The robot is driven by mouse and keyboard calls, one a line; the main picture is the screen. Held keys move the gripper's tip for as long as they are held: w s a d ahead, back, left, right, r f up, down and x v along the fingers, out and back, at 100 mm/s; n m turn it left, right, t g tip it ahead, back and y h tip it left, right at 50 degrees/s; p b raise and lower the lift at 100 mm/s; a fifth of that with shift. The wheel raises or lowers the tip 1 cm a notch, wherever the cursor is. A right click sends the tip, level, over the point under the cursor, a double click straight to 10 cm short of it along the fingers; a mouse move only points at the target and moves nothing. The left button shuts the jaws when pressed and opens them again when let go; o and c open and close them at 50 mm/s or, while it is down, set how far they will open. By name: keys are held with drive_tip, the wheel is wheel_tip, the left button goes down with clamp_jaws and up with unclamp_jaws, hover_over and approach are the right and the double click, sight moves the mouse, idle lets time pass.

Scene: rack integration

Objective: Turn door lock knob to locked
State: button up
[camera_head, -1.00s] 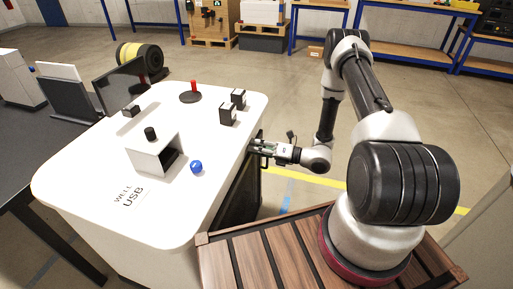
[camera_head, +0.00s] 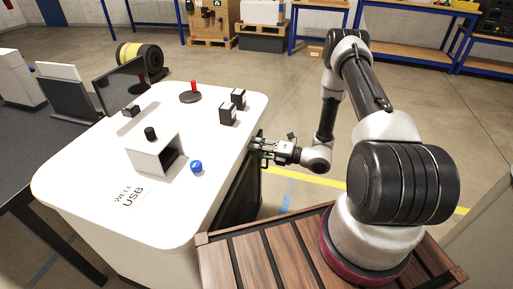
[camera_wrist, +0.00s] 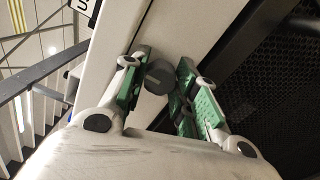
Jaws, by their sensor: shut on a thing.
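The door lock knob (camera_wrist: 158,77) is a dark round knob on a pale frame strip in the wrist view. My gripper (camera_wrist: 160,85) has its green-padded fingers on either side of the knob and is shut on it. In the head view my gripper (camera_head: 262,148) reaches the right side of the white-topped cabinet (camera_head: 105,228), just below the top's edge. The knob is hidden in the head view. I cannot tell from the frames which way the knob is set.
A dark mesh door (camera_wrist: 265,95) lies right of the knob in the wrist view. On the cabinet top are a white box (camera_head: 145,155), a blue ball-like knob (camera_head: 196,167), a red-handled stick (camera_head: 194,87) and small black blocks (camera_head: 227,115). Open floor lies behind my arm.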

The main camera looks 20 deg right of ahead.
drive_tip(key=o, duration=1)
drive_tip(key=v, duration=0.8)
